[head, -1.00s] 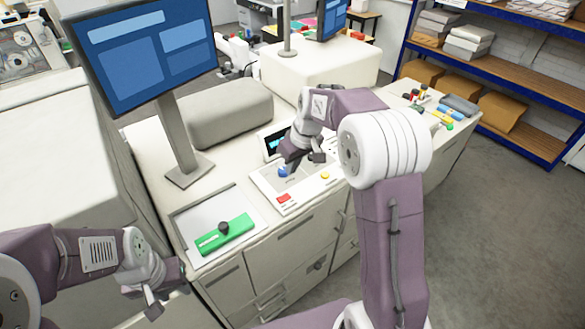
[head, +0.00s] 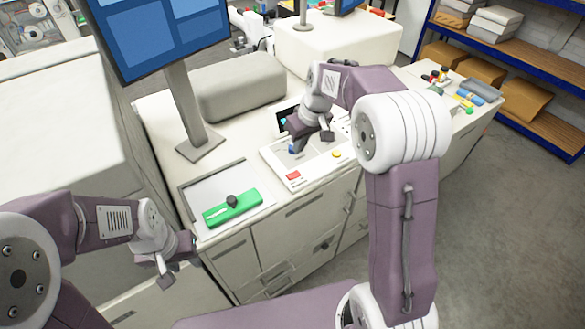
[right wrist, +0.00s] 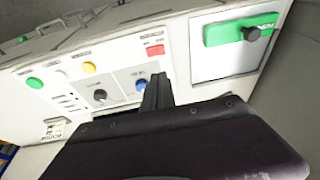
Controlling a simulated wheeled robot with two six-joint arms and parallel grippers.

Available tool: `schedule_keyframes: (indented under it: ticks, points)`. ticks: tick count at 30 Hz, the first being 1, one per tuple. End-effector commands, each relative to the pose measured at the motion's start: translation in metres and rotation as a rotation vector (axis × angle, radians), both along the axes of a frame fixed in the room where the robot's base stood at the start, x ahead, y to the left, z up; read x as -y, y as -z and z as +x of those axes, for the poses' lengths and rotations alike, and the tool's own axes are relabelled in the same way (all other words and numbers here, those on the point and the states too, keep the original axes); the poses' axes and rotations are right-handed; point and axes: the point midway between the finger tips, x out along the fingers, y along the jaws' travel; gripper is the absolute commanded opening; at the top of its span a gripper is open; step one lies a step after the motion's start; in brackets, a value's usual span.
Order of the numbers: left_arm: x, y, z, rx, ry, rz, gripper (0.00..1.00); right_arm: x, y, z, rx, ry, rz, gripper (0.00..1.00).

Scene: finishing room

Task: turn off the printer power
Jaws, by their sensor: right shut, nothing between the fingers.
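The printer's light control panel (head: 272,160) lies on the cabinet top. It carries a red button (head: 293,175), a yellow button (head: 337,154) and a blue knob (head: 293,147). The right wrist view also shows the blue knob (right wrist: 141,85), the red button (right wrist: 155,50), a dark knob (right wrist: 100,96), the yellow button (right wrist: 89,67) and a green button (right wrist: 35,83). My right gripper (right wrist: 157,90) is shut and empty close beside the blue knob; I cannot tell whether it touches. My left gripper (head: 178,262) is open and empty, left of the cabinet front.
A green handle with a black knob (head: 233,207) lies on a pale plate left of the panel. A monitor (head: 160,30) on a stand rises behind. A small dark screen (head: 284,115) sits behind the panel. Tools lie at the cabinet's far right; the floor there is clear.

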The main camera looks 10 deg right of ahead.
Motion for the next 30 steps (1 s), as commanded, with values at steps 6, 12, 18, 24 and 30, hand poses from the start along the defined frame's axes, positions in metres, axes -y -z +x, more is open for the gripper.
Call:
schedule_keyframes:
  ticks: [6,12,18,24,30]
  points:
    - [0.0,-0.015,0.0,0.0,0.0,0.0,0.36,-0.007,0.042,0.01,-0.008,-0.001,0.0,0.0]
    - [0.0,-0.027,0.0,0.0,0.0,0.0,0.36,-0.013,0.083,0.021,-0.005,0.0,-0.001,0.0]
    - [0.0,-0.037,0.0,0.0,0.0,0.0,0.36,-0.016,0.111,0.02,-0.003,0.0,0.0,0.0]
    - [0.0,-0.039,0.0,0.0,0.0,0.0,0.36,-0.017,0.122,0.02,0.0,0.0,0.0,0.0]
    - [0.0,-0.038,0.0,0.0,0.0,0.0,0.36,-0.017,0.122,0.02,0.0,0.0,0.0,0.0]
